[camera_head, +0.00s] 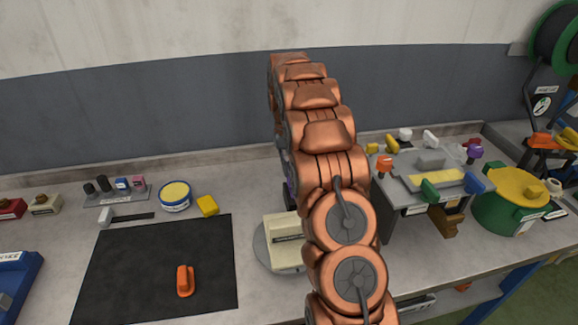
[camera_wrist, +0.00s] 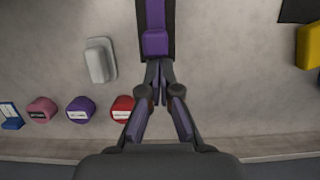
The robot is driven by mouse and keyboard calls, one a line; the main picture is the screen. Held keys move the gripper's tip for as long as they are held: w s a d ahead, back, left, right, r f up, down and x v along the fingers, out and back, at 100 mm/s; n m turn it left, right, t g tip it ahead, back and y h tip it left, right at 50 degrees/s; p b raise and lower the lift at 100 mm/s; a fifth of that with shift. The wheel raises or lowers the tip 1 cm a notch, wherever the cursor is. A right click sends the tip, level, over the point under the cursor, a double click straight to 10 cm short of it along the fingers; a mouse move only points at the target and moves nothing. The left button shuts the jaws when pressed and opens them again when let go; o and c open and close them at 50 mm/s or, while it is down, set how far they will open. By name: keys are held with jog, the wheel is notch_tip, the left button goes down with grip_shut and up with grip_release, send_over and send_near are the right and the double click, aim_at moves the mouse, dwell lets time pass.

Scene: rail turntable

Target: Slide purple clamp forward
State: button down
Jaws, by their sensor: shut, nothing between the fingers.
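The purple clamp (camera_wrist: 155,42) is a small block on a dark rail (camera_wrist: 141,15) in the wrist view, at top centre. My gripper (camera_wrist: 160,66) is shut and empty. Its fingertips are just below the clamp in the picture, very near it; I cannot tell whether they touch. In the head view my copper-coloured arm covers the clamp and nearly all of my gripper. A round grey turntable (camera_head: 262,254) with a cream block (camera_head: 283,241) on it shows left of my arm.
The wrist view shows a grey block (camera_wrist: 101,60) and pink (camera_wrist: 42,109), purple (camera_wrist: 80,109) and red (camera_wrist: 122,108) knobs on the left. In the head view a black mat (camera_head: 130,270) holds an orange piece (camera_head: 185,281). A crowded fixture (camera_head: 405,185) stands right of my arm.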

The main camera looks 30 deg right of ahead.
jog(key=shift+s+d, duration=0.1)
jog(key=shift+d, duration=0.1)
jog(key=shift+s+a+f+b, duration=0.15)
jog(key=shift+s+b, duration=0.25)
jog(key=shift+b, duration=0.1)
jog(key=shift+s+a+b, duration=0.35)
jog(key=shift+s+b, duration=0.2)
jog(key=shift+s, duration=0.2)
jog(key=shift+s+a+b, duration=0.3)
jog(key=shift+s+b, duration=0.3)
jog(key=shift+s, duration=0.1)
jog(key=shift+s+a+b, duration=0.35)
jog(key=shift+s+b, duration=0.2)
jog(key=shift+s, duration=0.2)
